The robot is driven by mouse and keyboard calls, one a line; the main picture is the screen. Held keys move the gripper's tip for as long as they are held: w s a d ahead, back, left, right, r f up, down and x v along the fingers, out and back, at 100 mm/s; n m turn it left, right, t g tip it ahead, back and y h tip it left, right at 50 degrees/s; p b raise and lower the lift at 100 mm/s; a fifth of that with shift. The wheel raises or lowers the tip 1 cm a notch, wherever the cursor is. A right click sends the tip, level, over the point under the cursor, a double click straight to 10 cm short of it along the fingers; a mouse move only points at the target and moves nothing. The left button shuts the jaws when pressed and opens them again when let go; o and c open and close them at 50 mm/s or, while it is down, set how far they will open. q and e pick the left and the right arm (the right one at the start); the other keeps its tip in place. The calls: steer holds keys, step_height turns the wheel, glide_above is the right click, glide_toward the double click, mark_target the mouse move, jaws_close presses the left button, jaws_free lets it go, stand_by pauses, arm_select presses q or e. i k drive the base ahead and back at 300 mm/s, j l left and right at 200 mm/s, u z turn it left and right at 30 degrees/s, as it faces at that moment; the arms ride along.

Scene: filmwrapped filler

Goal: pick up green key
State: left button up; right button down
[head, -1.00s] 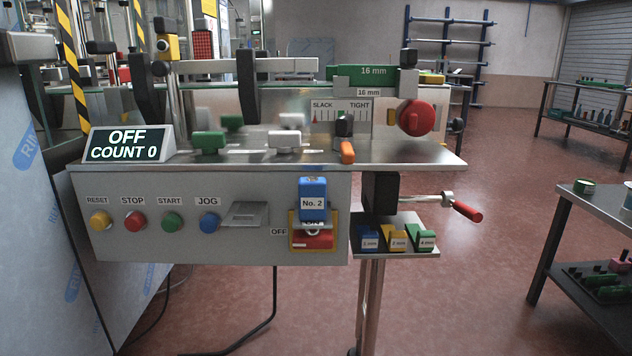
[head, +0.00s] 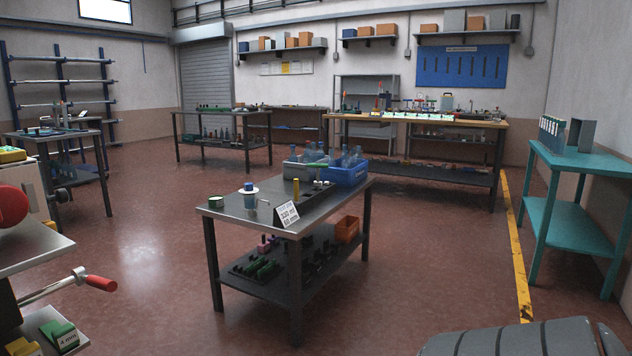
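I cannot pick out a green key for certain in the head view. A green block labelled 4 mm (head: 60,335) sits on the machine's small shelf at the lower left. Neither of my grippers is in view.
The steel table carries grey and blue bins (head: 347,174), a white sign (head: 286,214) and a cup. A red-handled crank (head: 100,283) juts out at the left. A long wooden-topped bench (head: 470,123) stands behind. Red floor lies open between the tables.

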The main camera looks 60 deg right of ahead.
mark_target(318, 180)
steer(key=z, duration=1.9)
steer(key=i+u, duration=0.4)
steer(key=i+l+u, duration=0.25)
steer(key=u, duration=0.15)
steer(key=i+l+u, duration=0.95)
steer(key=u, duration=0.15)
steer(key=i+l+u, duration=0.2)
steer(key=u, duration=0.15)
steer(key=i+l+u, duration=0.15)
steer(key=l+u, duration=0.15)
steer(key=i+l+u, duration=0.45)
steer(key=u, duration=0.15)
steer(key=i+l+u, duration=0.5)
steer(key=l+u, duration=0.15)
steer(key=i+l+u, duration=0.1)
steer(key=l+u, duration=0.2)
steer(key=i+l+u, duration=0.1)
steer(key=l+u, duration=0.2)
steer(key=l, duration=0.25)
steer(key=l+u, duration=0.3)
steer(key=l, duration=0.15)
steer(key=l+u, duration=0.3)
steer(key=l, duration=0.15)
